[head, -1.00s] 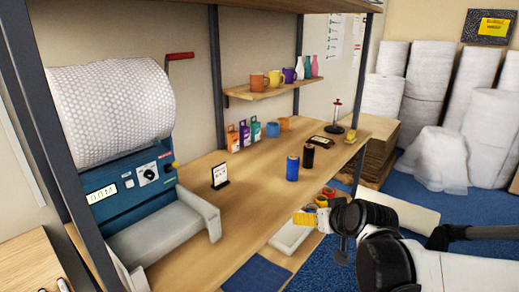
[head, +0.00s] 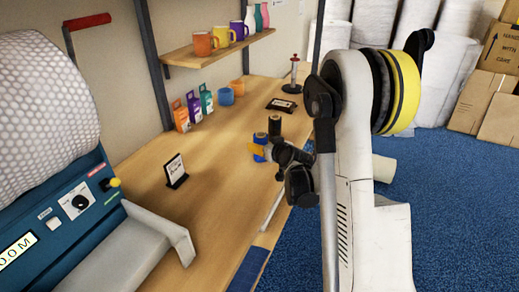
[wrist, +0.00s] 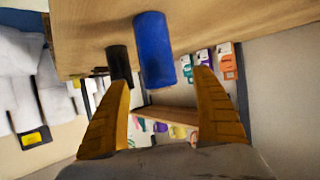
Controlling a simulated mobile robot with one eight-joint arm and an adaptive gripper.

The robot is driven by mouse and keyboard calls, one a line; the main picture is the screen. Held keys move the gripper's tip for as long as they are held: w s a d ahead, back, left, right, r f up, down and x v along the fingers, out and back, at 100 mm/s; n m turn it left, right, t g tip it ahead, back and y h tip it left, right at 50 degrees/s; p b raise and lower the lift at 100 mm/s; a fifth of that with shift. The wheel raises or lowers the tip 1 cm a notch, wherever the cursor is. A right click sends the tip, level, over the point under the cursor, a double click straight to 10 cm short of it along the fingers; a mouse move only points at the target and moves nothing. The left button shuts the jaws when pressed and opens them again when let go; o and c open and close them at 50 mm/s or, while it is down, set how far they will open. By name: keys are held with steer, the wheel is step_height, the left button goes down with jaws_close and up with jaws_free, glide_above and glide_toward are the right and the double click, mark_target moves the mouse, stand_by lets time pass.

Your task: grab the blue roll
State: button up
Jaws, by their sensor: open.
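The blue roll (wrist: 154,50) stands on the wooden bench top, and the wrist view shows it upside down. It lies ahead of my open gripper (wrist: 165,85), between the lines of its two yellow fingers. I cannot tell whether its near end is within the fingertips. In the head view the blue roll (head: 260,140) is mostly hidden behind my gripper (head: 256,150), which is at the bench's right edge. A black roll (head: 275,127) stands just behind it; it also shows in the wrist view (wrist: 119,62), left of the blue roll.
The wooden bench (head: 150,212) holds a small sign (head: 175,170), several coloured boxes (head: 193,108), cups and a dark flat item (head: 281,105). A blue machine (head: 75,215) with a bubble-wrap roll is at left. A shelf (head: 215,50) with mugs hangs above. The bench middle is clear.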

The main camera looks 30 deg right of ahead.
mark_target(263, 143)
steer(key=b+x, duration=0.2)
steer(key=x, duration=0.2)
steer(key=shift+w+d+f, duration=0.15)
steer(key=shift+w+f, duration=0.05)
steer(key=shift+f, duration=0.05)
steer(key=shift+w, duration=0.45)
steer(key=c, duration=1.5)
steer(key=shift+o, duration=0.2)
